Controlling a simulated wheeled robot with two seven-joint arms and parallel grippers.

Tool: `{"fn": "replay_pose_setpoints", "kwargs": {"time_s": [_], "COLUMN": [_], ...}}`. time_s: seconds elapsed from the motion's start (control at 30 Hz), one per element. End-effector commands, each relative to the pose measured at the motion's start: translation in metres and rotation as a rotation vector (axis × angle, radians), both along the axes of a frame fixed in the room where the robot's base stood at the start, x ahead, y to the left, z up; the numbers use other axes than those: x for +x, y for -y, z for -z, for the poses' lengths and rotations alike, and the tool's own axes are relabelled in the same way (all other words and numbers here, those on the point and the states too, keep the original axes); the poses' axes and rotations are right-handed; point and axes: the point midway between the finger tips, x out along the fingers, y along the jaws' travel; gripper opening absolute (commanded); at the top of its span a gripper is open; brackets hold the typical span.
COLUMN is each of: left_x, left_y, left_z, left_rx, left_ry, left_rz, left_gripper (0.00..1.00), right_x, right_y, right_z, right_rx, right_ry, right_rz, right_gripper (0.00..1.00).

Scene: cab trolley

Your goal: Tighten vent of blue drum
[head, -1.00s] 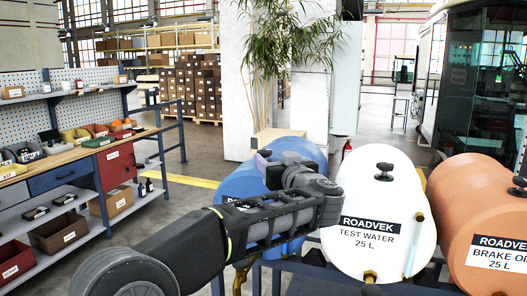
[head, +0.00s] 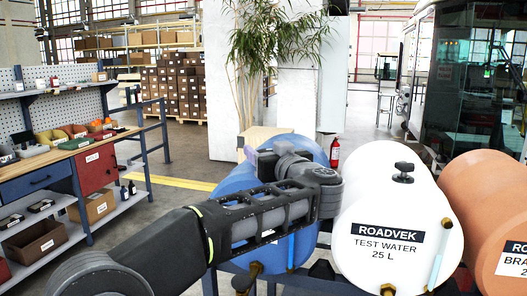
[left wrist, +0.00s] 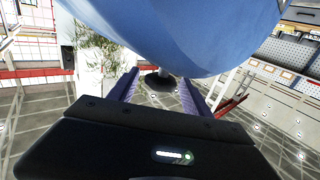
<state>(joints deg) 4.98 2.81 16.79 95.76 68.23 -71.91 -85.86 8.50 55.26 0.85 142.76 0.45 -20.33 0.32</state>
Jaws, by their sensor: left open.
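The blue drum (head: 228,180) lies on its side on a stand, left of the white drum, partly hidden behind my left arm. My left gripper (head: 258,158) is at the top of the blue drum in the head view and covers its vent there. In the left wrist view the blue drum (left wrist: 180,30) fills the top. The drum's black vent knob (left wrist: 158,82) shows on a short stem between the two open fingers of my left gripper (left wrist: 158,88). A gap shows on both sides of the knob. My right gripper is not in view.
The white test water drum (head: 375,215) with its own black vent stands close on the right, with the orange brake drum (head: 490,200) beyond it. A workbench (head: 60,172) with bins stands at the left. The floor between bench and drums is open.

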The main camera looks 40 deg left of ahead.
Motion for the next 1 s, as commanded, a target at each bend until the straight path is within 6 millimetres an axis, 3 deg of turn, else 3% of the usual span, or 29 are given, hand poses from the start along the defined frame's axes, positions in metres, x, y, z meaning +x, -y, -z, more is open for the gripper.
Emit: {"fn": "replay_pose_setpoints", "kwargs": {"time_s": [0.73, 1.0], "left_x": [0.0002, 0.0002], "left_y": [-0.0001, -0.0001], "left_z": [0.0004, 0.0002], "left_rx": [0.001, 0.001], "left_ry": [-0.001, -0.001], "left_rz": [0.000, 0.009], "left_gripper": [0.00, 0.00], "right_x": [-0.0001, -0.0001], "right_y": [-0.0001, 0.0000], "right_z": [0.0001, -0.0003], "right_rx": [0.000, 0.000], "right_ry": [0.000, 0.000], "right_rz": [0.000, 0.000], "right_gripper": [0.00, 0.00]}}
